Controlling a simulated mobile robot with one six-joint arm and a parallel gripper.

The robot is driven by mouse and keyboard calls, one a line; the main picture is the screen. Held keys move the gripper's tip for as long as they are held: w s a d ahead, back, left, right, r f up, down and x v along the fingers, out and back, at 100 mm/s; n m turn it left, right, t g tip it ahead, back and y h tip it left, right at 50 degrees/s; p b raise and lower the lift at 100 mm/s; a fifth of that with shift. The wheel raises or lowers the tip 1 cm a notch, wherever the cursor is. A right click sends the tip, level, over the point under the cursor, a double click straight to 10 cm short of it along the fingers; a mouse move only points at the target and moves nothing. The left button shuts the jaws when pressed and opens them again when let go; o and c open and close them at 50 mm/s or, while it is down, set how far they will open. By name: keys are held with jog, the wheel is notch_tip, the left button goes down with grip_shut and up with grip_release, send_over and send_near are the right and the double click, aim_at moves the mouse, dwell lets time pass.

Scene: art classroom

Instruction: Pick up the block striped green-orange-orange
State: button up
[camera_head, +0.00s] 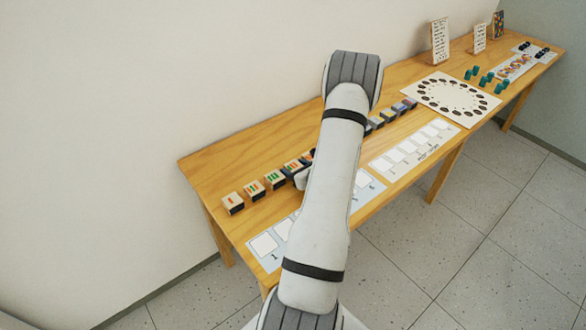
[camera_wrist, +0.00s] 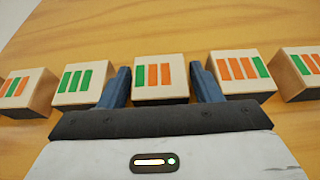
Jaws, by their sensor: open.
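In the wrist view, the block striped green-orange-orange (camera_wrist: 153,78) is a pale wooden cube with its striped face up. It stands between the two fingers of my open gripper (camera_wrist: 161,78). A narrow gap shows on each side of the block, and nothing is clamped. The fingers reach down into the spaces between it and its two neighbours. In the head view, my arm hides most of the gripper and part of the block row, so I cannot single out this block there.
A block with three green stripes (camera_wrist: 78,80) stands close on the left; one with several orange stripes and a green one (camera_wrist: 241,70) stands close on the right. The row runs along the wooden table (camera_head: 205,165). A numbered card strip (camera_head: 265,243) lies in front.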

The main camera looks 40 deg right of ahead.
jog(key=c, duration=0.7)
jog(key=shift+c, duration=0.3)
jog(key=shift+r, duration=0.15)
